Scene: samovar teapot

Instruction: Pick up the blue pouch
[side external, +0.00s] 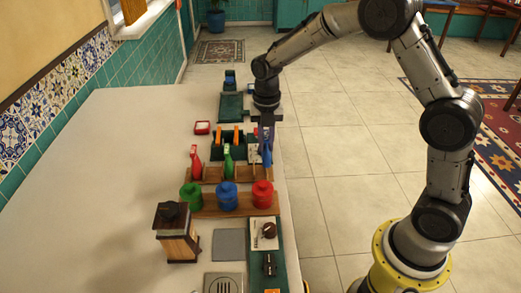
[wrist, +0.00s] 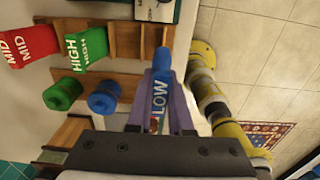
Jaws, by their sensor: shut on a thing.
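The blue pouch (side external: 267,152) is at the right end of the wooden rack (side external: 212,175) in the side view. In the wrist view the blue pouch (wrist: 160,92), marked LOW, stands between the two fingers. My gripper (side external: 266,138) comes down from above and is shut on it; the fingers also show in the wrist view (wrist: 161,108). I cannot tell whether the pouch's lower end touches the rack. The red pouch (side external: 195,161), marked MID, and the green pouch (side external: 228,161), marked HIGH, stand upright to its left.
Green (side external: 191,196), blue (side external: 226,196) and red (side external: 262,194) round jars stand on a wooden board nearer the camera. A wooden box with a dark top (side external: 176,234) stands front left. A dark green holder (side external: 232,143) is behind the rack. The counter's left side (side external: 90,190) is clear.

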